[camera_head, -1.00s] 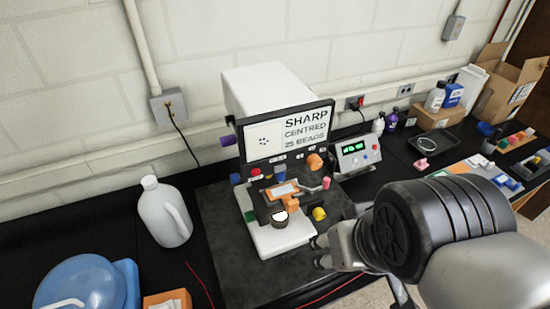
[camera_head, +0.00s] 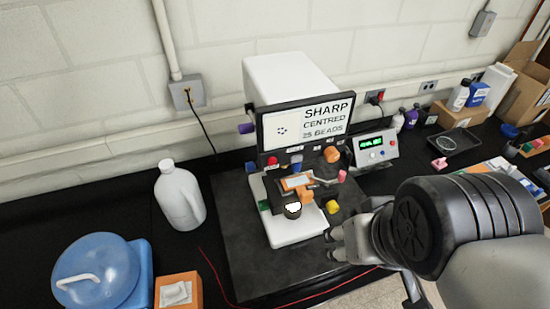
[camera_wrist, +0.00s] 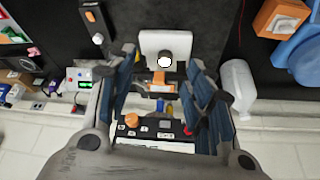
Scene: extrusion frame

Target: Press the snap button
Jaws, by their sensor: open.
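A white microscope-like device (camera_head: 283,80) stands on a dark mat, its screen (camera_head: 307,128) reading "SHARP CENTRED 25 BEADS". Below the screen is a row of small controls, among them a red button (camera_head: 272,160), a blue one (camera_head: 250,167) and an orange knob (camera_head: 331,154). Their labels are too small to read, so I cannot tell which is the snap button. My gripper (camera_head: 335,245) is open and empty at the device's front right, apart from it. In the wrist view, the red button (camera_wrist: 187,130) and orange knob (camera_wrist: 131,119) show between the fingers.
A white jug (camera_head: 180,197) and a blue container (camera_head: 95,272) stand left. An orange box (camera_head: 178,292) sits in front. A control box with a green display (camera_head: 374,145) stands right of the device. A yellow knob (camera_head: 332,207) sits near my gripper. The mat's front (camera_head: 255,278) is clear.

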